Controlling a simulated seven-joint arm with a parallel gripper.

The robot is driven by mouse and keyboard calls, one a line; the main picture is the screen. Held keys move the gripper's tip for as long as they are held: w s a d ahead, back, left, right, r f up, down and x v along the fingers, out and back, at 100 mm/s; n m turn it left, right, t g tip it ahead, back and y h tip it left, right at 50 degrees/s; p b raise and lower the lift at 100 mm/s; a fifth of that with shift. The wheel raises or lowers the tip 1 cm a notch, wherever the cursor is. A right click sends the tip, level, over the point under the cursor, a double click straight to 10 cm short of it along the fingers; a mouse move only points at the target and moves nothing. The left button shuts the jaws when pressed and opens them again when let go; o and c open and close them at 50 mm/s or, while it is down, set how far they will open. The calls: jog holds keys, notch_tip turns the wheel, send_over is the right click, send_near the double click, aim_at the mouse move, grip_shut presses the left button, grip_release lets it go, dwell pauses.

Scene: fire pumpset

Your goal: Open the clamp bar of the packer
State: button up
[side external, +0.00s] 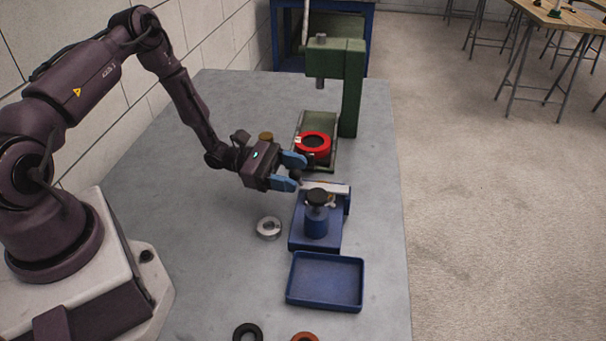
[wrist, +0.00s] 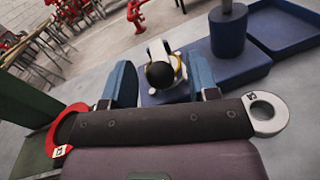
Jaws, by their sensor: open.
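The packer is a blue block (side external: 299,236) on the grey table, with a blue cylinder (side external: 317,226) under a black cap. Its pale clamp bar (side external: 330,188) lies across the far end, with a dark ball knob (side external: 296,174) near its left end. My gripper (side external: 295,172) is open at that knob, its two blue fingers apart. In the wrist view, the black knob (wrist: 160,75) lies between the fingertips of my gripper (wrist: 162,82), with a gap on each side. Part of the pale bar (wrist: 156,49) shows behind the knob. Contact with the knob cannot be seen.
A green press (side external: 350,90) stands behind, with a red ring (side external: 325,137) in its tray (side external: 325,123). A silver ring (side external: 268,228) lies left of the packer, and an empty blue tray (side external: 326,281) in front. Black (side external: 248,332) and orange (side external: 304,337) rings lie at the near edge.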

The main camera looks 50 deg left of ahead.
jog(key=shift+x, duration=1.35)
grip_shut()
jog(key=shift+r, duration=0.15)
